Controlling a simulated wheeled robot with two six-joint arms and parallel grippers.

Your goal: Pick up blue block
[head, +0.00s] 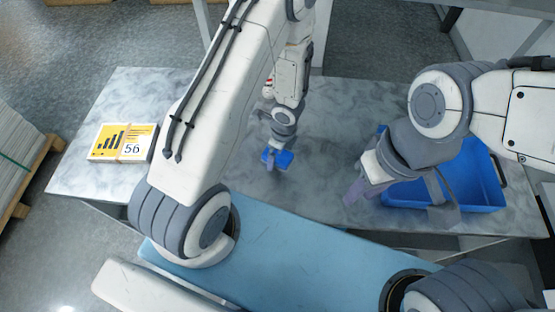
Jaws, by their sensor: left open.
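A small blue block (284,159) lies on the grey marbled table, near the middle. My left gripper (274,160) reaches down over it from above, with its jaws open. One finger shows in front of the block and covers part of it. Whether the fingers touch the block cannot be made out. My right gripper (396,192) hangs over the right part of the table, partly in front of the blue bin.
A blue bin (484,160) stands on the right of the marbled table (330,130). A yellow and white box marked 56 (122,143) lies at the left. The table between box and block is clear, partly behind my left arm. A pallet stack (18,150) stands at far left.

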